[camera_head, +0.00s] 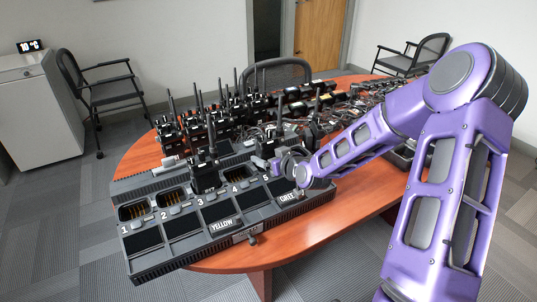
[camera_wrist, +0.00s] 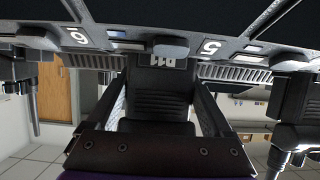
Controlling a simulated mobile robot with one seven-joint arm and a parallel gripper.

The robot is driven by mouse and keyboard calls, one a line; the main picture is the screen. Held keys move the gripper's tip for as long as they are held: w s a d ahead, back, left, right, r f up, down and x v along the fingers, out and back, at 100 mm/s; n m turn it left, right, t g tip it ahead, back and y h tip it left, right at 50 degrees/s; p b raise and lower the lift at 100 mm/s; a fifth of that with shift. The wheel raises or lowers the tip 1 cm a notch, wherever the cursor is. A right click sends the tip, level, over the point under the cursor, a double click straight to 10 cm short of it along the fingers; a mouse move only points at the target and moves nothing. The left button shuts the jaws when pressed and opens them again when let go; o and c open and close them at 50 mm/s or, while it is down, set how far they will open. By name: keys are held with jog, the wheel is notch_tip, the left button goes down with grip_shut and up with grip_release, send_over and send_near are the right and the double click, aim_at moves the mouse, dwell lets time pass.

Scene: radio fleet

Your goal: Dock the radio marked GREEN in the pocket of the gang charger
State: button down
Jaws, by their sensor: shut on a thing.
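The gang charger (camera_head: 180,250) lies along the near left edge of the table, with numbered pockets and labels YELLOW (camera_head: 222,225) and GREEN (camera_head: 287,197). My gripper (camera_head: 290,168) is low over its right end, near the GREEN label. In the wrist view my gripper (camera_wrist: 160,72) is shut on a black ribbed radio (camera_wrist: 155,105) with a small white label, too small to read surely. The charger appears inverted there, with numbers 6 and 5 on its rim (camera_wrist: 225,46). I cannot tell whether the held radio is seated in a pocket. The gripper hides that pocket in the head view.
A radio (camera_head: 204,172) stands in a charger pocket near number 3. Pockets 1 (camera_head: 133,211) and 2 (camera_head: 173,199) look empty. Several upright radios (camera_head: 185,128) and tangled gear crowd the table behind. Wrist view shows dark devices on both sides of the gripper. Bare table (camera_head: 345,200) lies at right.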

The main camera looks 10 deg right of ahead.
grip_release()
jog(key=shift+f, duration=0.1)
jog(key=p+v, duration=1.1)
jog(key=v, duration=0.6)
jog(key=shift+s, duration=0.2)
